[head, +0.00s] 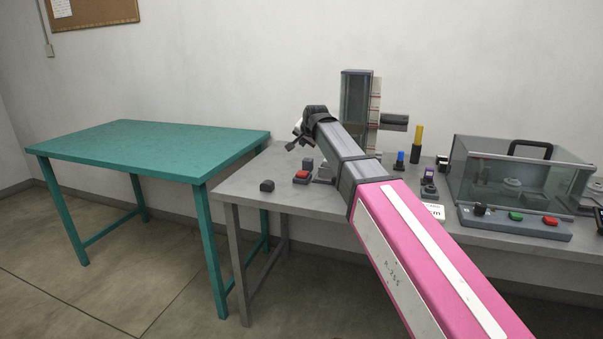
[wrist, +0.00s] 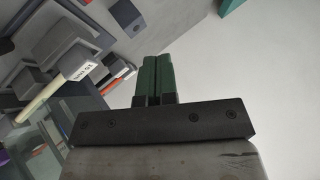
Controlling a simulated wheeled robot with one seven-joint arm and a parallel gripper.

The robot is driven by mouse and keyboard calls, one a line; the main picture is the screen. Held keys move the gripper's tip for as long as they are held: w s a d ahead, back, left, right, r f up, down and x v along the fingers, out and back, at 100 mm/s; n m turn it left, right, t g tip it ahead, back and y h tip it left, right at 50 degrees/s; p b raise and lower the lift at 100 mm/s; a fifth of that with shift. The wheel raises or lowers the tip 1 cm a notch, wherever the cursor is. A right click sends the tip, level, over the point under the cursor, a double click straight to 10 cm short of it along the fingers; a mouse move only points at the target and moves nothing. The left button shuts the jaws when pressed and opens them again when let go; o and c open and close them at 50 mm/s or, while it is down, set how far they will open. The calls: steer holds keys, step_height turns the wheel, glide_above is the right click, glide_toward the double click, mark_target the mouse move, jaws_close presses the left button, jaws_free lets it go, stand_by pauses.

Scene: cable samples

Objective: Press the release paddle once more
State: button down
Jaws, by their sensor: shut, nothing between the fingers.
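My gripper (head: 294,143) is above the left part of the grey bench, pointing left in the head view. In the wrist view its two green fingers (wrist: 157,75) are together, with nothing between them. A small red-topped part on a dark base (head: 302,175) sits on the bench below the gripper; I cannot tell for sure whether it is the release paddle. A tall upright device with a clear-sided column (head: 356,95) stands behind my arm, its lower part hidden. The wrist view shows a pale rod with a labelled grey block (wrist: 78,63) left of the fingers, apart from them.
A clear-walled case (head: 520,175) with green and red buttons stands at right. Yellow (head: 418,137) and blue (head: 400,160) upright pieces stand mid-bench. The teal table (head: 140,148) at left is empty.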

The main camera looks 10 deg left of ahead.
mark_target(304, 173)
steer(key=shift+f, duration=4.4)
steer(key=shift+f, duration=0.4)
steer(key=shift+f, duration=0.5)
steer(key=shift+r, duration=0.95)
steer(key=shift+r, duration=2.5)
